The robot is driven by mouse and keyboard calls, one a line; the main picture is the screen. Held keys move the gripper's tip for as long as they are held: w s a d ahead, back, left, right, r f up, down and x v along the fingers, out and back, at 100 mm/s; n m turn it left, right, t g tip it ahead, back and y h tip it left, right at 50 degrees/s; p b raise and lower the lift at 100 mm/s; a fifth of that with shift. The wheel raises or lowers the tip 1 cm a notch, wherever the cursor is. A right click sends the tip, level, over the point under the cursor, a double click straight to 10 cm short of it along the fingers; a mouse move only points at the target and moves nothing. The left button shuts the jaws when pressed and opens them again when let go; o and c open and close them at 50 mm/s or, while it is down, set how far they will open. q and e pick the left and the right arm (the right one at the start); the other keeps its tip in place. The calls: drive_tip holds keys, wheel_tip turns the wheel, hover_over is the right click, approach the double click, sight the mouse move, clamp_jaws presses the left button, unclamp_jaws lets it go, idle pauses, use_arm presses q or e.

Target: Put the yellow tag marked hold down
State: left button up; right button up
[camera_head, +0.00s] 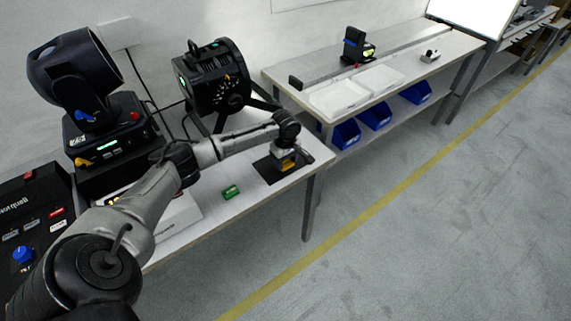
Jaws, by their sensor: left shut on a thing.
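My left arm reaches in from the lower left across the near bench. My left gripper (286,158) points down over a dark mat (268,173) near the bench's right end. It is shut on the yellow tag (289,165), which shows as a small yellow patch at the fingertips. The gripper hides part of the tag, and its marking is too small to read. I cannot tell whether the tag touches the mat. My right gripper is not in view.
A green item (231,191) lies left of the mat. A moving-head light (88,80) and a black round lamp (215,82) stand at the back. A control box (35,225) is at lower left. A second bench (440,48) holds white trays, with blue bins below.

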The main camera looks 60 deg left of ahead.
use_arm(q)
drive_tip(key=shift+f, duration=0.5)
drive_tip(key=shift+r, duration=0.1)
drive_tip(key=o, duration=0.9)
